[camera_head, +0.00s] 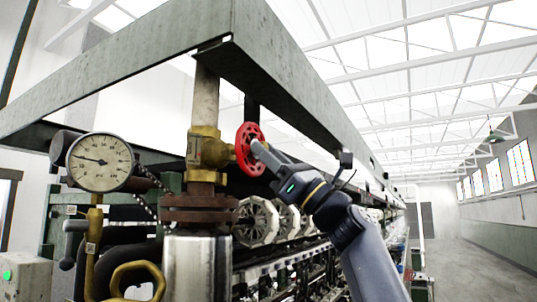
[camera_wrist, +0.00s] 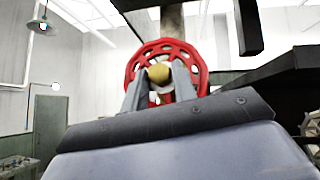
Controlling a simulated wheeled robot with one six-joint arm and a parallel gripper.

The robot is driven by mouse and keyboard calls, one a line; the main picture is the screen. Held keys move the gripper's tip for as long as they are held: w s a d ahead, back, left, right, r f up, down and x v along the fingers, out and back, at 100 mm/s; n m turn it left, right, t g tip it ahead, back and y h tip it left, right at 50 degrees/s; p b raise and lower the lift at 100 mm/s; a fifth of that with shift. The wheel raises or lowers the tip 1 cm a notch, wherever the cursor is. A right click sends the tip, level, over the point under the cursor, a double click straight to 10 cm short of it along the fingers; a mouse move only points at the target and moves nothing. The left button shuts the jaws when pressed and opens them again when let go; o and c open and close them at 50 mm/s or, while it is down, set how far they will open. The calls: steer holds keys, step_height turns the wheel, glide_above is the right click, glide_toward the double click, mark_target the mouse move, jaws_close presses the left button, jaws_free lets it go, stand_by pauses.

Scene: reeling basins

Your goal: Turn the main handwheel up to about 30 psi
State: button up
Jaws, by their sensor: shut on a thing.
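The red main handwheel (camera_head: 246,149) sits on the right side of a brass valve (camera_head: 208,150) on a vertical pipe. My gripper (camera_head: 258,148) reaches it from the right and is shut on the wheel. In the wrist view the red wheel (camera_wrist: 188,52) fills the upper middle, and the two grey fingers (camera_wrist: 157,88) stand in front of it on either side of a brass hub (camera_wrist: 158,73). The exact contact is partly hidden by the fingers. A round dial gauge (camera_head: 100,162) hangs left of the valve; its dark needle points left and slightly up, its numbers too small to read surely.
A green steel beam frame (camera_head: 120,70) runs above and around the valve. A rusty flange (camera_head: 198,208) lies below it. Several pale reels (camera_head: 257,222) line the machine behind. The aisle floor (camera_head: 462,268) at the right is open.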

steer(key=shift+d+r+n+g+y, duration=0.1)
steer(key=shift+n+g+y, duration=0.3)
steer(key=shift+n+g, duration=1.8)
steer(key=o, duration=0.9)
steer(key=shift+o, duration=0.2)
steer(key=shift+w, duration=0.1)
steer(key=b+v, duration=0.5)
steer(key=v, duration=0.6)
